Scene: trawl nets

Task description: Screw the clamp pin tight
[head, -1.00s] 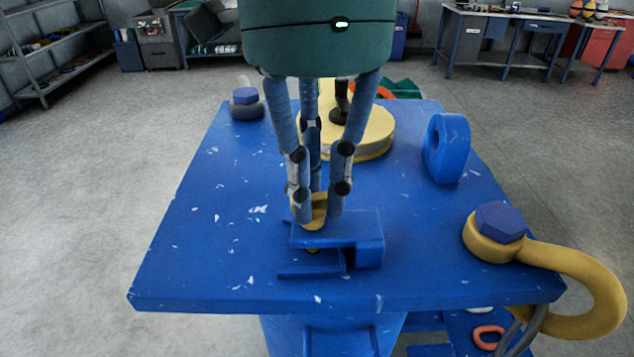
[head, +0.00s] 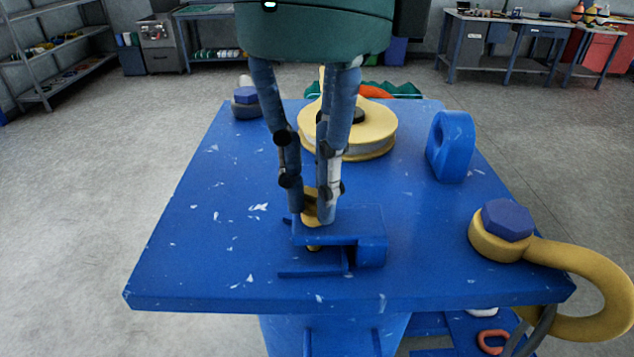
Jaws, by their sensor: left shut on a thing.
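The clamp pin (head: 310,208) is a small yellow piece standing in a blue clamp bracket (head: 340,228) near the front middle of the blue bench top. Its lower end shows under the bracket's upper plate. My left gripper (head: 311,212) comes down from above, with its jointed blue-grey fingers around the yellow pin's head. It is shut on the pin. The fingers hide part of the pin, so I cannot tell how deep its thread sits. My right gripper is not in view.
A yellow round pulley block (head: 370,135) lies behind the fingers. A blue upright eye (head: 449,146) and a yellow shackle with blue bolt (head: 502,222) stand at the right. Another blue-headed bolt (head: 246,96) is at the back left. The bench's left side is clear.

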